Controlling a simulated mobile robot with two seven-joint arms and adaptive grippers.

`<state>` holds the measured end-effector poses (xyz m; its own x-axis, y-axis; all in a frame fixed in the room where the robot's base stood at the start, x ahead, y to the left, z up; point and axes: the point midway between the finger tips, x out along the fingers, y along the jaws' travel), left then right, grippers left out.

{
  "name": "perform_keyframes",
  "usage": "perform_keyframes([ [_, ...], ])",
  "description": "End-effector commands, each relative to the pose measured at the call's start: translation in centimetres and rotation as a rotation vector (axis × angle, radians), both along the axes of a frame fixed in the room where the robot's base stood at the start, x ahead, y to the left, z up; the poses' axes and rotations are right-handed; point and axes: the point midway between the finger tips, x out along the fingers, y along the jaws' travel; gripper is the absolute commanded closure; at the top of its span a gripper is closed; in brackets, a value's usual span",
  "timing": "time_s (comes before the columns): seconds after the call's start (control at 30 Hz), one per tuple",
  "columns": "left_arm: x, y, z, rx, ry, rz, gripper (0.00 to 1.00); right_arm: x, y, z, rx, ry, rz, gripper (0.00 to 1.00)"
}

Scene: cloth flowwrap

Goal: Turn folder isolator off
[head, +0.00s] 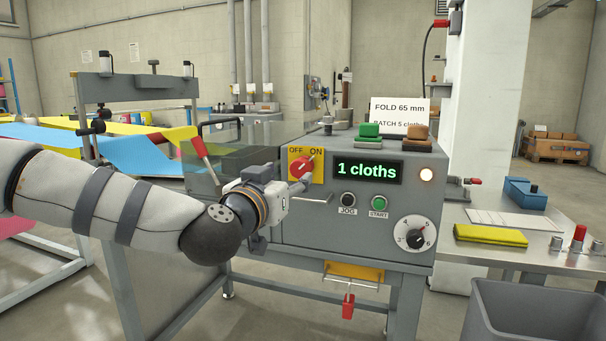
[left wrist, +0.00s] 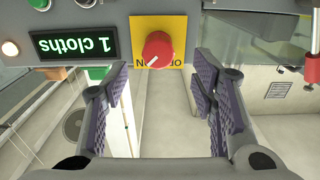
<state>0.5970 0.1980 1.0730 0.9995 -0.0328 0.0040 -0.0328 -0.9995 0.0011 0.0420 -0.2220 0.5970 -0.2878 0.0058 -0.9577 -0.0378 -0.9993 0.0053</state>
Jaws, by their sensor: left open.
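The folder isolator is a red rotary knob (head: 301,167) on a yellow plate (head: 318,176) marked OFF on the left and ON on the right. Its pale pointer mark leans up and right, toward ON. In the left wrist view, which is upside down, the red knob (left wrist: 158,48) sits top centre, with the plate lettering partly hidden by it. My left gripper (head: 301,187) is in front of the panel, just below the knob. Its two fingers (left wrist: 158,90) are spread open, with nothing between them and the knob just beyond the tips. My right gripper is not in view.
A green display (head: 367,170) reads "1 cloths" right of the isolator. JOG (head: 348,199) and START (head: 379,203) buttons and a dial (head: 416,235) lie below it. A grey bin (head: 535,310) stands front right.

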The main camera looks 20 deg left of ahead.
Motion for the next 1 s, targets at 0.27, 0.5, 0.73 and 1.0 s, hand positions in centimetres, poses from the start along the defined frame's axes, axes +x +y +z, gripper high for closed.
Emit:
perform_keyframes([
  [0.27, 6.4, -0.3, -0.7, 0.000, 0.008, 0.000, 0.48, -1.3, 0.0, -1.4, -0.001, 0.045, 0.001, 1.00],
  [0.5, 7.9, -0.3, -0.3, 0.000, 0.004, -0.001, 0.48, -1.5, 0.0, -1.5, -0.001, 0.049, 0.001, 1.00],
  [0.73, 7.9, -0.3, -0.2, 0.000, 0.004, -0.001, 0.61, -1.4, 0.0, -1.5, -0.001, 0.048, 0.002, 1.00],
  [1.0, 7.9, -0.3, -0.2, -0.001, 0.004, -0.001, 0.97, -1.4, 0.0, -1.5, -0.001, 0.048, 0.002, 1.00],
])
